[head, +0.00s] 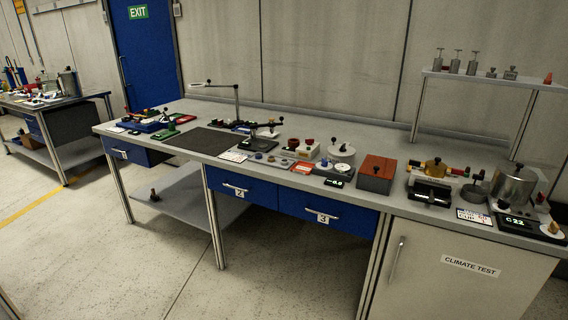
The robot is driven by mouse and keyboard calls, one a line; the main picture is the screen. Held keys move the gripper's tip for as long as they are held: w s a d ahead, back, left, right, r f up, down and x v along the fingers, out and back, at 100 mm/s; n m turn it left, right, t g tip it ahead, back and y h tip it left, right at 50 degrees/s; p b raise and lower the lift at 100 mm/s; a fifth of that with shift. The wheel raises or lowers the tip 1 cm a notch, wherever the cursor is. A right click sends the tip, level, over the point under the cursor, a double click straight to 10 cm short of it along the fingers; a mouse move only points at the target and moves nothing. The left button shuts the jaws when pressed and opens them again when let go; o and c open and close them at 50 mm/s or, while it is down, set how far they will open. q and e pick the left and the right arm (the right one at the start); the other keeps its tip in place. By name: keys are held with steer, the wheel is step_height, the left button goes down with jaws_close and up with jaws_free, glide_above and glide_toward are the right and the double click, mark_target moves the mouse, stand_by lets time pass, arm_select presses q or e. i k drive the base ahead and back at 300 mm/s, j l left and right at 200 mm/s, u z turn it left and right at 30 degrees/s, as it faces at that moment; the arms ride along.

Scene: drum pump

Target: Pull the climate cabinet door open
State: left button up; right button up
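The climate cabinet door (446,277) is a pale grey panel under the right end of the workbench, labelled "CLIMATE TEST". It looks shut. Its vertical bar handle (397,259) is near the door's left edge. The bottom of the door is cut off by the picture's lower edge. Neither of my grippers shows in the head view.
The grey workbench (290,128) carries several instruments, a red-brown box (376,174) and a metal pot (514,186). Blue drawers (240,187) sit left of the cabinet. The floor (160,265) in front is clear. Another bench (62,103) stands far left.

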mark_target(428, 272)
steer(key=z, duration=1.3)
